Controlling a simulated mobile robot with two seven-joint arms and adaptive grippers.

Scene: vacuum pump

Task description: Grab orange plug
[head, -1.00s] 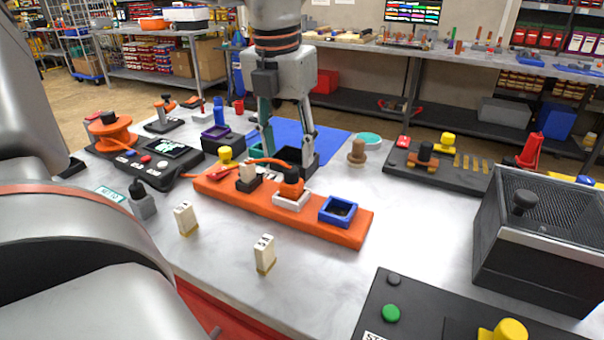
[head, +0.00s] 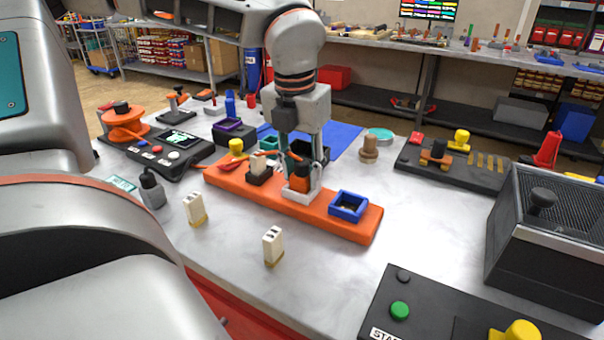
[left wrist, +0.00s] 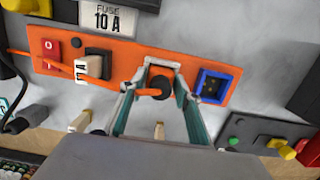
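The orange plug (head: 300,182) stands in a white socket on the orange base strip (head: 325,219). In the left wrist view the plug (left wrist: 159,82) shows a dark round top with an orange cable running left. My left gripper (head: 302,190) points down over the plug, its fingers low on either side of it. In the left wrist view the left gripper (left wrist: 156,92) has its two fingers apart, straddling the plug and socket. Contact with the plug is not clear. My right gripper is not in view.
A blue open box (head: 348,206) sits right of the plug on the strip. A white fuse block (head: 259,164) stands to its left. Two cream blocks (head: 195,208) (head: 272,246) stand on the table in front. A black mesh box (head: 550,235) is at right.

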